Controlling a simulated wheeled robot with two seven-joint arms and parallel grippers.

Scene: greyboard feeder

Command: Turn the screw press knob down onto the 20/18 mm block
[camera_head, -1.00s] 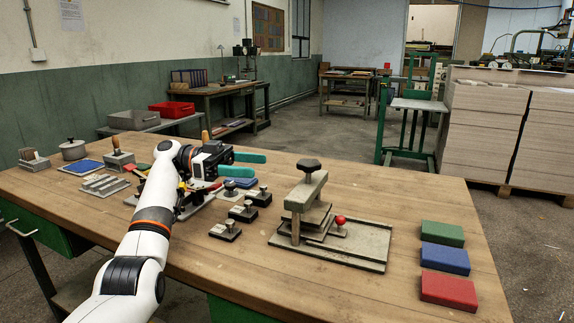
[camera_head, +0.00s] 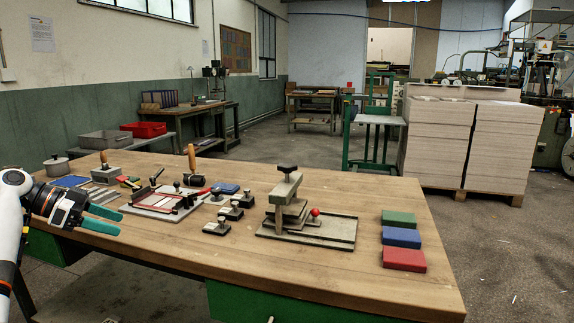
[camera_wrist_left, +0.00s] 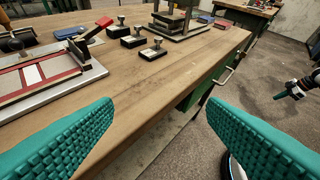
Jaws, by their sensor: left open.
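The screw press (camera_head: 285,187) stands on its flat base plate (camera_head: 335,230) right of the table's middle. Its black knob (camera_head: 287,168) is on top of the arm. Plates lie stacked under the arm; I cannot tell whether one is the 20/18 mm block. A red ball handle (camera_head: 315,212) sits beside them. My left gripper (camera_head: 112,222) is open and empty at the table's left front edge, well left of the press. In the left wrist view its teal fingers (camera_wrist_left: 160,110) are spread, with the press (camera_wrist_left: 172,20) beyond. My right gripper (camera_wrist_left: 296,88) shows small there; its jaws are unclear.
Several small black blocks with knobs (camera_head: 216,228) stand left of the press. A framed board with red strips (camera_head: 165,201) lies farther left. Green (camera_head: 398,218), blue (camera_head: 402,237) and red (camera_head: 404,259) blocks line the right side. The table front (camera_head: 270,265) is mostly clear.

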